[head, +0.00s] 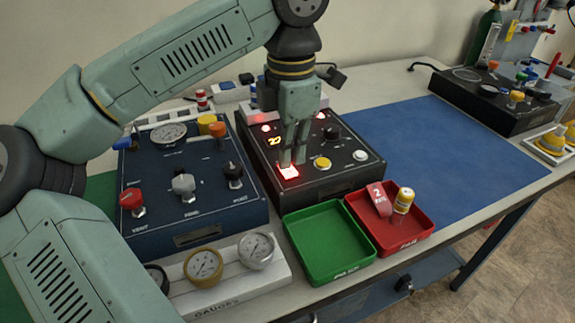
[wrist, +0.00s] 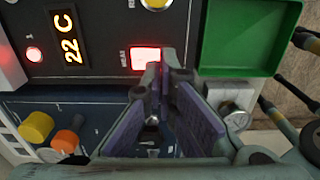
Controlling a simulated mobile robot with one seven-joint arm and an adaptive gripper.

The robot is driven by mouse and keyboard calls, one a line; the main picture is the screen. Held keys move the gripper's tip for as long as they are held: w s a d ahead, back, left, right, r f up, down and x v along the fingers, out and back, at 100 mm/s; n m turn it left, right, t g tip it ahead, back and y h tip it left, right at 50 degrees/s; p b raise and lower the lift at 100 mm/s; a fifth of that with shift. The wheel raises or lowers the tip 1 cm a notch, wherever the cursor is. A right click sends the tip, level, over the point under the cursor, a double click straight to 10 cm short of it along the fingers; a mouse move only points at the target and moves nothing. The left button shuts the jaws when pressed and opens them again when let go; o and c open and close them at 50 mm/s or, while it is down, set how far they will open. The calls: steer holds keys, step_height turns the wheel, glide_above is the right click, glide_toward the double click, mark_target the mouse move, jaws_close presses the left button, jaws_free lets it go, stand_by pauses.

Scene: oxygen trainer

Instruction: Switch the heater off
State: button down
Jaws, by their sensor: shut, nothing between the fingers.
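The black heater box (head: 345,185) stands in the middle of the table. Its square switch (head: 288,172) glows red at the front left of the panel; it also shows lit in the wrist view (wrist: 145,56). An orange display (wrist: 70,36) on the box reads 22 C. My gripper (head: 292,163) is shut and empty, pointing down right at the switch. In the wrist view its fingertips (wrist: 160,72) are at the edge of the switch and cover a small part of it. I cannot tell whether they touch it.
A blue panel (head: 155,215) with knobs and a gauge stands left of the box. A green tray (head: 322,245) and a red tray (head: 415,236) holding a red tag and a yellow-capped bottle sit in front. A yellow button (head: 322,163) is right of the switch. The blue mat (head: 450,160) is clear.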

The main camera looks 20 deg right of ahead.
mark_target(290, 172)
steer(key=shift+f+b, duration=0.9)
steer(key=shift+f, duration=0.3)
stand_by(0.9)
steer(key=shift+r, duration=0.15)
steer(key=shift+r+p, duration=2.7)
steer(key=shift+r, duration=0.7)
